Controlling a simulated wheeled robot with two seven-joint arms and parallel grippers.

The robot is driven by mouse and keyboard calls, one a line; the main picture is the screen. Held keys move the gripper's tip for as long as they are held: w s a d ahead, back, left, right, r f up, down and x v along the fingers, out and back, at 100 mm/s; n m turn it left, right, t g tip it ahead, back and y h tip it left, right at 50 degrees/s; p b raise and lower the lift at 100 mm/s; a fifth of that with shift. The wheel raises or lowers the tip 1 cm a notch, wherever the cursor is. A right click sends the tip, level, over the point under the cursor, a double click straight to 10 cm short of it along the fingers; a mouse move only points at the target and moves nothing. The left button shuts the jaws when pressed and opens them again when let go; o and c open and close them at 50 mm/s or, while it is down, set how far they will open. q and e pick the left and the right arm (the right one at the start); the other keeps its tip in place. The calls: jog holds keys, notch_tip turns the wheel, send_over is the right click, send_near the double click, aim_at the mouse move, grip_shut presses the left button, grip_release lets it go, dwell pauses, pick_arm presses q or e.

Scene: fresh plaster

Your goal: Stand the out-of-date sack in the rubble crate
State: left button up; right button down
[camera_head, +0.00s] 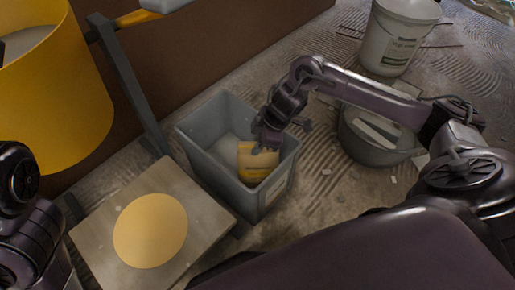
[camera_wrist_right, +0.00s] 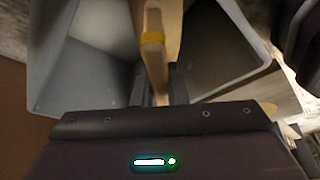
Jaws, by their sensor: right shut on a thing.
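A yellow and pale sack (camera_head: 258,165) is inside the grey crate (camera_head: 212,160), near its right wall. My right gripper (camera_head: 266,147) reaches down over the crate and is shut on the sack's top. In the right wrist view the sack (camera_wrist_right: 154,40) shows edge-on between the fingers of the right gripper (camera_wrist_right: 159,88), with the crate's grey walls (camera_wrist_right: 55,60) around it. The sack looks roughly upright; whether its bottom touches the crate floor is hidden. Only dark links of my left arm show at the left edge; its gripper is out of view.
A low platform with a round yellow disc (camera_head: 150,230) stands left of the crate. A large yellow drum (camera_head: 65,95) is at the upper left. A grey tub (camera_head: 375,145) and a white bucket (camera_head: 397,38) stand to the right, with small debris on the floor.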

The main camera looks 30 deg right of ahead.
jog(key=shift+w+f, duration=0.1)
jog(key=shift+f, duration=0.25)
jog(key=shift+r, duration=0.1)
jog(key=shift+f, duration=0.6)
jog(key=c, duration=1.5)
grip_release()
jog(key=shift+o, duration=0.2)
